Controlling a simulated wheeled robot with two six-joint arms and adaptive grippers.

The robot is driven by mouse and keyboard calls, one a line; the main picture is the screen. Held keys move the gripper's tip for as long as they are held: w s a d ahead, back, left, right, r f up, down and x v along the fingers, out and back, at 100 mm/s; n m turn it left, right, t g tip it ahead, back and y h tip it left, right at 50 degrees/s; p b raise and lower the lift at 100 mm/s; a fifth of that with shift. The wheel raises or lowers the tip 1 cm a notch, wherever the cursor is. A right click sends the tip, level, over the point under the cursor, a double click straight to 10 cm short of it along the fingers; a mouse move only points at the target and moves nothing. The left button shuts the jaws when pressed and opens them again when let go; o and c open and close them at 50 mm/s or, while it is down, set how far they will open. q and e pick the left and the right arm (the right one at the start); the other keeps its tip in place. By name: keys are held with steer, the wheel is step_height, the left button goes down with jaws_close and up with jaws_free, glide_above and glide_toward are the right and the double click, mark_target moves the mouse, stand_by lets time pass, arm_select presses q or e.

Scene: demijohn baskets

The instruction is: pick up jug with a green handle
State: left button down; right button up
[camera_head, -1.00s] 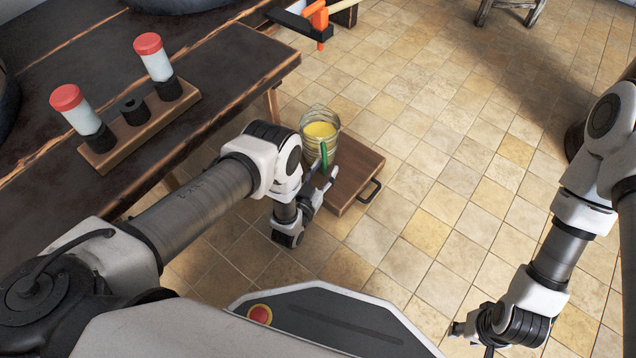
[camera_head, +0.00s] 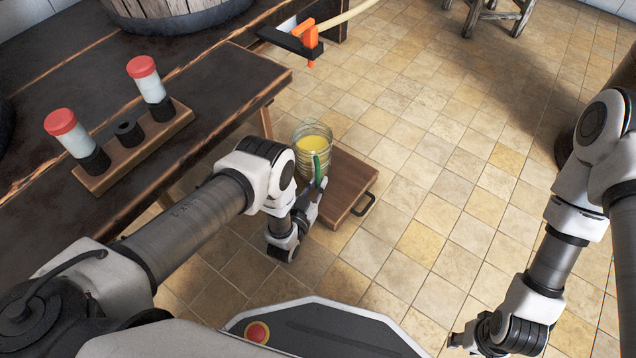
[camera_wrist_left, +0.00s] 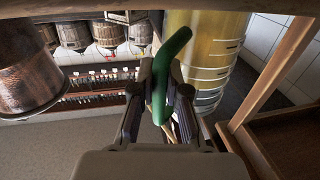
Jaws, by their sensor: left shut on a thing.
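The jug (camera_head: 311,140) is clear and ribbed, with yellow liquid inside and a green handle (camera_head: 317,170) on its near side. It stands upright at a small brown wooden board with a black handle (camera_head: 346,184); whether it rests on the board I cannot tell. My left gripper (camera_head: 312,190) is shut on the green handle. In the left wrist view the handle (camera_wrist_left: 163,75) lies between the two fingers, with the jug wall (camera_wrist_left: 212,60) just behind it. My right gripper (camera_head: 456,342) is low at the right, far from the jug; its fingers are too small to tell.
A dark wooden table (camera_head: 215,80) at the left carries a wooden rack (camera_head: 135,150) with two red-capped bottles (camera_head: 146,80). An orange and black clamp-like thing (camera_head: 308,38) is at the table's far end. The tiled floor (camera_head: 420,190) to the right is clear.

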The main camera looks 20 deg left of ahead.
arm_select(q)
steer(key=shift+w+d+r, duration=0.1)
steer(key=shift+d+r, duration=0.05)
steer(key=shift+w+d+r, duration=0.15)
steer(key=shift+w+d, duration=0.15)
steer(key=shift+d, duration=0.35)
steer(key=shift+w+d+r, duration=0.15)
steer(key=shift+w+d, duration=0.15)
steer(key=shift+d, duration=0.3)
steer(key=shift+d, duration=0.1)
steer(key=shift+w+d+r+b, duration=0.2)
steer(key=shift+w+d, duration=0.3)
steer(key=shift+d, duration=0.5)
steer(key=shift+w+d+r+b, duration=0.25)
steer(key=shift+w+d, duration=0.25)
steer(key=shift+d, duration=0.55)
steer(key=shift+w+d+r+b, duration=0.2)
steer(key=shift+w+d, duration=0.3)
steer(key=shift+d, duration=0.5)
